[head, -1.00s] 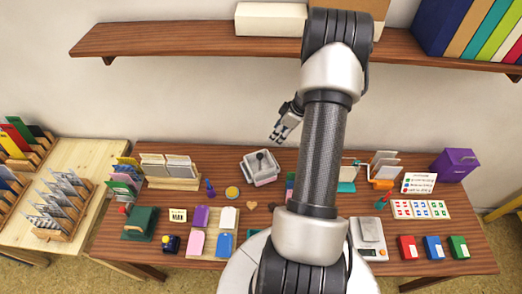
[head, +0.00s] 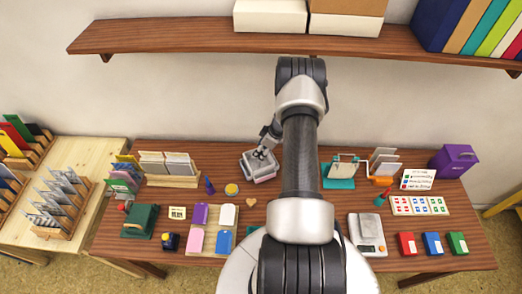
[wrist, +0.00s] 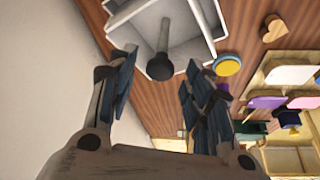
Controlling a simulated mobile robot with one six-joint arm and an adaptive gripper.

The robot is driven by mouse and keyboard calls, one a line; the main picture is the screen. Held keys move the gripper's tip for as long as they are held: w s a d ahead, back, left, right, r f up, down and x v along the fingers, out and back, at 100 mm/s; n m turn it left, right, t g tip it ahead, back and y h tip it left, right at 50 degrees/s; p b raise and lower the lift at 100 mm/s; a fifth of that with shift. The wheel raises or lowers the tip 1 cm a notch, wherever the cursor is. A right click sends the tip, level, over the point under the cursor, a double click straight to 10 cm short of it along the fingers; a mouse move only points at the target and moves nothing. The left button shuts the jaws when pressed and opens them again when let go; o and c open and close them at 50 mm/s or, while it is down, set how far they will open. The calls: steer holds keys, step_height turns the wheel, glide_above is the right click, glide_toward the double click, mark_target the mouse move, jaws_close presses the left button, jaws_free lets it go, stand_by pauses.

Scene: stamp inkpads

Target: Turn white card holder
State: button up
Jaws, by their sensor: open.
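The white card holder (head: 262,172) stands at the back middle of the table, a square tray with walled compartments and a dark upright knob (wrist: 160,65) at its middle. In the wrist view the holder (wrist: 192,50) fills the top centre. My gripper (head: 263,150) is right over the holder in the head view and hides part of it. In the wrist view my gripper (wrist: 162,58) is open, with one finger on each side of the knob. I cannot tell whether a finger touches the knob or the holder.
A yellow round tin (head: 232,190) and a wooden heart (head: 250,202) lie close to the holder. A wooden rack of cards (head: 170,182) stands to the left, a teal stand (head: 338,183) to the right. The wall is close behind, and a shelf (head: 200,42) hangs above.

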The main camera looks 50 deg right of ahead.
steer(key=shift+w+f, duration=0.1)
steer(key=shift+f, duration=0.15)
steer(key=shift+c, duration=0.5)
jaws_close()
